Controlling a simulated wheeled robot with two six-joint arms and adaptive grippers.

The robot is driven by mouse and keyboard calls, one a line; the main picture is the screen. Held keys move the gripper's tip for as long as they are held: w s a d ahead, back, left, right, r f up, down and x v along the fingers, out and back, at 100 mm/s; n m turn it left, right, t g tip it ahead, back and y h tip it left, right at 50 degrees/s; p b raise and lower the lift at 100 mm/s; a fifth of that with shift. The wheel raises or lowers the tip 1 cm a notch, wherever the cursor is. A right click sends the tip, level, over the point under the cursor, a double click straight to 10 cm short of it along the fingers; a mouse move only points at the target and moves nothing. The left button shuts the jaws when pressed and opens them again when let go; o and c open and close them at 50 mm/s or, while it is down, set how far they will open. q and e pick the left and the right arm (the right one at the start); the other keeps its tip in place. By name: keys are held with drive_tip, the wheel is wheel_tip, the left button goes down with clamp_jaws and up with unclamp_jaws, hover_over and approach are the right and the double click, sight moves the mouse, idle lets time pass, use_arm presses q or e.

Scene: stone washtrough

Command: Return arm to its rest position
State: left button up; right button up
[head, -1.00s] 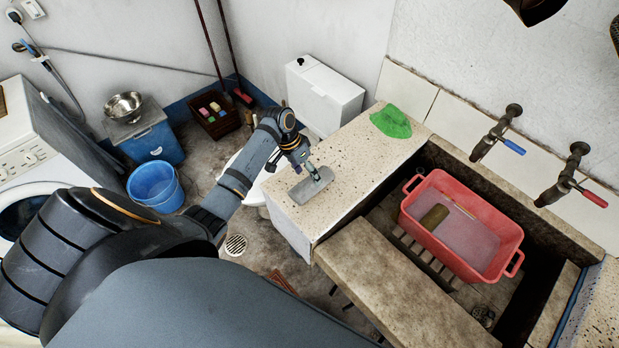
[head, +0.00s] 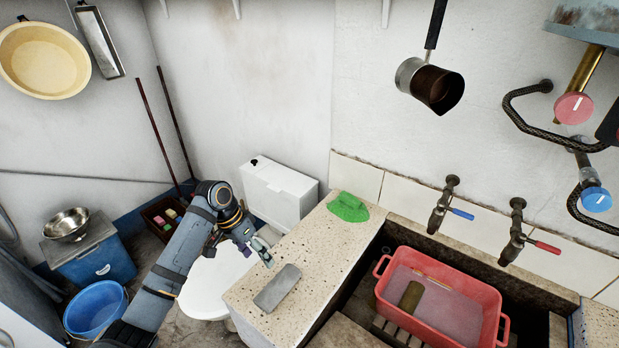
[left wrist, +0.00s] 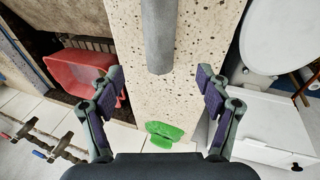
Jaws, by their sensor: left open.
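My left arm reaches in from the lower left in the head view. Its gripper (head: 260,252) is over the left edge of the speckled counter (head: 318,250), open and empty. A grey block (head: 278,288) lies on the counter just below and right of the fingertips in the picture, apart from them. In the left wrist view the open fingers (left wrist: 160,88) stand wide apart, and the grey block (left wrist: 157,35) lies ahead between them. My right gripper is not in view.
A green brush-like thing (head: 348,207) lies at the counter's back. A red basin (head: 490,295) stands in the stone trough under two taps. A white toilet (head: 205,290) is beside the arm. A blue bucket (head: 95,308) is at left. A pot (head: 430,85) hangs on the wall.

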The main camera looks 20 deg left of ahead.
use_arm(q)
drive_tip(key=shift+t+y, duration=0.4)
drive_tip(key=shift+y, duration=0.5)
drive_tip(key=s+d+f, duration=0.1)
drive_tip(key=s+f, duration=0.1)
drive_tip(key=s+d+f, duration=0.3)
drive_tip(key=s+f, duration=0.1)
drive_tip(key=s, duration=0.1)
drive_tip(key=shift+d+f, duration=0.2)
drive_tip(key=shift+f, duration=0.1)
drive_tip(key=s+r+n+t+y, duration=0.2)
drive_tip(key=s+n+y, duration=0.1)
drive_tip(key=s, duration=0.8)
wheel_tip(320, 180, down, 26)
drive_tip(key=s+a+g, duration=0.1)
drive_tip(key=s+a, duration=0.1)
drive_tip(key=s+a+f+g, duration=0.1)
drive_tip(key=s+f, duration=1.6)
drive_tip(key=s, duration=0.1)
drive_tip(key=shift+s+a, duration=0.3)
drive_tip(key=shift+s, duration=0.1)
